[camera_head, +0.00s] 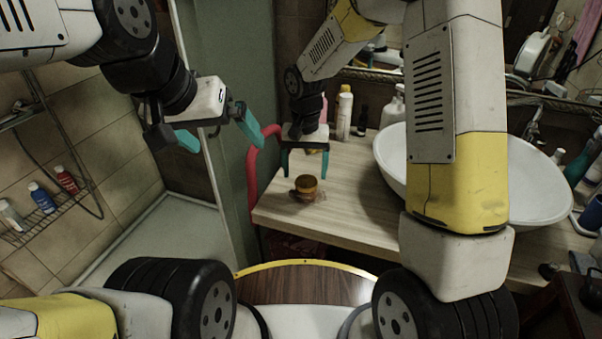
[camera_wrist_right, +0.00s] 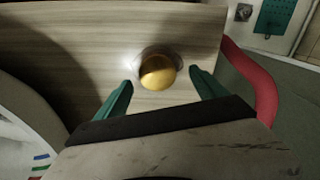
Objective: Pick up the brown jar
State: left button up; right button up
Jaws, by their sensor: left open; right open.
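The brown jar (camera_head: 306,186) has a golden lid and stands upright on the wooden counter near its left end. In the right wrist view the jar (camera_wrist_right: 157,72) shows from above, ahead of the fingertips and roughly midway between them. My right gripper (camera_head: 305,172) is open, with its teal fingers pointing down just behind the jar in the head view. It also shows in the right wrist view (camera_wrist_right: 160,88), with nothing between its fingers. My left gripper (camera_head: 222,142) is open and empty, raised in the air left of the counter.
The counter (camera_head: 345,215) is clear around the jar. A white basin (camera_head: 388,165) stands to the right, behind my right arm. Several bottles (camera_head: 344,115) stand at the back. A red curved rail (camera_head: 252,185) runs along the counter's left end. A shower rack with bottles (camera_head: 45,210) hangs at far left.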

aim_at(306, 181)
jog(key=f, duration=0.5)
jog(key=shift+d+f, duration=0.2)
jog(key=shift+f, duration=0.2)
jog(key=c, duration=1.6)
jog(key=shift+r, duration=0.1)
